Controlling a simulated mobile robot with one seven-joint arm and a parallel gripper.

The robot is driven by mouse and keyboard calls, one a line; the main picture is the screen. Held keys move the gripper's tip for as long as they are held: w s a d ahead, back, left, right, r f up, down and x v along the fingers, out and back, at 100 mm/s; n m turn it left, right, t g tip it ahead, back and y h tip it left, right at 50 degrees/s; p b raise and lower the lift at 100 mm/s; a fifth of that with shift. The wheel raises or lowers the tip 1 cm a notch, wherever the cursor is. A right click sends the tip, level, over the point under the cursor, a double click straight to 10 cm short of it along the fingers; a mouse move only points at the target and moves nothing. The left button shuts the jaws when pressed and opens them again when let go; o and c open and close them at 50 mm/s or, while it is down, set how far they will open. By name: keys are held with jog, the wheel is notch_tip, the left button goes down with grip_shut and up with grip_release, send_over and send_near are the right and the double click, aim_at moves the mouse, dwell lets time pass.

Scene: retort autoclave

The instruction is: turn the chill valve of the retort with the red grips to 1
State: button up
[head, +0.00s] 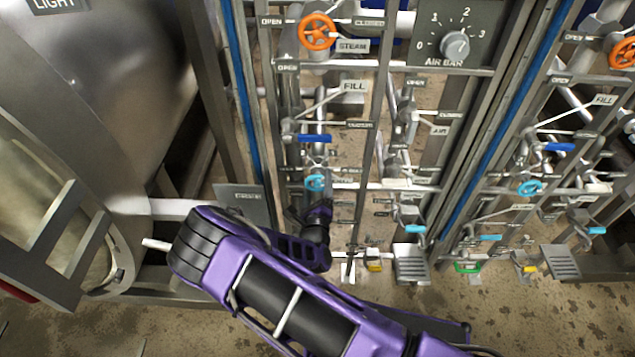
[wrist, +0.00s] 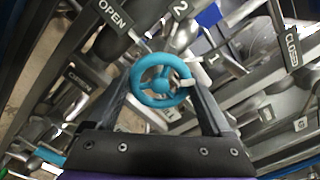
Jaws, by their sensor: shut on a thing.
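A light-blue handwheel (wrist: 160,84) sits between the two fingers of my gripper (wrist: 163,98) in the wrist view. My gripper is shut on it, a finger at each side of the rim. A small white mark (wrist: 187,83) shows at the wheel's right side. Number plates 1 (wrist: 213,59) and 2 (wrist: 180,10) lie above and right of the wheel. In the head view the wheel (head: 315,182) is on the left pipe rack, just above my gripper (head: 318,205). Which number the wheel stands at is unclear.
An orange STEAM wheel (head: 317,32) and a blue handle (head: 315,138) are above on the same rack. A second rack at right has its own light-blue wheel (head: 530,188). A retort vessel (head: 110,90) fills the left. A red part (head: 17,293) shows at the left edge.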

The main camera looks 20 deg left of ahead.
jog(key=shift+f, duration=0.1)
dwell(0.3)
jog(key=o, duration=1.1)
jog(key=shift+o, duration=0.2)
jog(key=shift+s, duration=0.15)
jog(key=v, duration=1.7)
jog(key=shift+s+p, duration=0.15)
jog(key=shift+p, duration=0.3)
